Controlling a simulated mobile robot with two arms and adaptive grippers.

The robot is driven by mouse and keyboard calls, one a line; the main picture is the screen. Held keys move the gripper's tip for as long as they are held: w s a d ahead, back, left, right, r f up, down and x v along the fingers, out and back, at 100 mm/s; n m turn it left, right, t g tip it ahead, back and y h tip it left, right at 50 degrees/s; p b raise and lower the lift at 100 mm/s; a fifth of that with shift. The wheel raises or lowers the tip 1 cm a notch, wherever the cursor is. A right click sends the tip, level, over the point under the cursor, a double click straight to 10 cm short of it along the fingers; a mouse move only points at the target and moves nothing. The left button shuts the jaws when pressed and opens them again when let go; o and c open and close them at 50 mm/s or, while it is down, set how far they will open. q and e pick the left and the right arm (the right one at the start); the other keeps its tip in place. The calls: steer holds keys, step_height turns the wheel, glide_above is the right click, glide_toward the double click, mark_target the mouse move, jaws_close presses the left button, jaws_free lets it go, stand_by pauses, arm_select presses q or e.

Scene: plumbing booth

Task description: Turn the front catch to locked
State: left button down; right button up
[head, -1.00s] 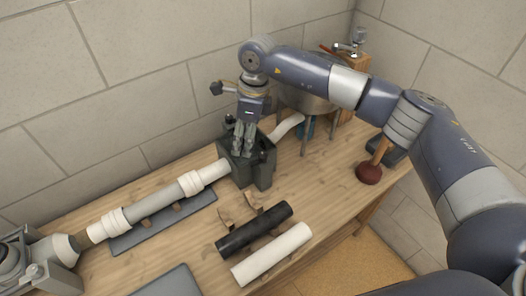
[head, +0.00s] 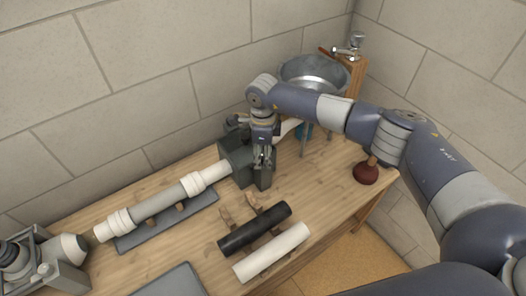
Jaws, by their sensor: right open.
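A dark grey block (head: 240,168) stands on the workbench at the right end of the pale pipe run (head: 160,202). My right gripper (head: 263,166) points down at the front right part of this block, with its fingers open. The fingers overlap the block's near side in the picture, and I cannot tell whether they touch it. The front catch cannot be made out behind the fingers, so its position cannot be read. My left gripper is not in view.
A black pipe (head: 255,229) and a white pipe (head: 272,252) lie in front on wooden supports. A metal basin (head: 314,74) stands behind, right of the block. A plunger (head: 366,173) stands near the right edge.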

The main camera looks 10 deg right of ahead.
steer(key=shift+f, duration=0.15)
jaws_close()
